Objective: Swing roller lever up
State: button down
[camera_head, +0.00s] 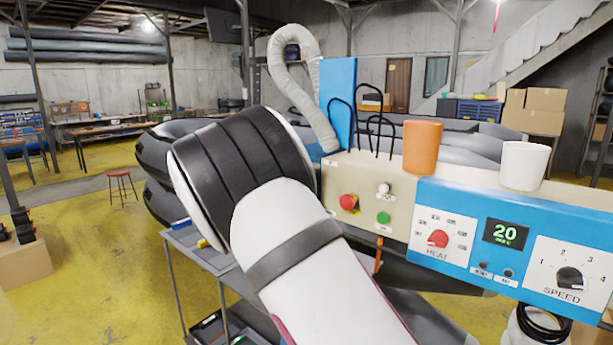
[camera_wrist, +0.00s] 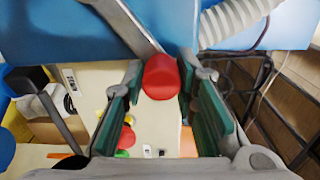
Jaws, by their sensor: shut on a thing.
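The roller lever (camera_wrist: 128,22) is a grey metal bar ending in a red knob (camera_wrist: 161,76) in the wrist view. It runs from the upper left down to the knob, in front of a blue housing (camera_wrist: 45,30). My gripper (camera_wrist: 159,84) has its green-padded fingers on both sides of the red knob and is shut on it. In the head view my arm hides the lever and my gripper.
A cream panel (camera_head: 334,180) carries a red button (camera_head: 348,202) and a green button (camera_head: 383,218). A blue control box (camera_head: 470,210) has heat and speed knobs. An orange cup (camera_head: 422,147) and a white cup (camera_head: 524,165) stand on top. A ribbed hose (camera_head: 302,95) rises behind.

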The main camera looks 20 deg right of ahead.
jog(key=shift+w+a+r, duration=0.25)
jog(key=shift+a+r, duration=0.05)
jog(key=shift+a, duration=0.1)
jog(key=c, duration=1.4)
grip_release()
jog(key=shift+c, duration=0.2)
jog(key=shift+o, duration=0.5)
jog(key=shift+w+f, duration=0.1)
jog(key=v, duration=1.2)
jog(key=shift+d, duration=0.1)
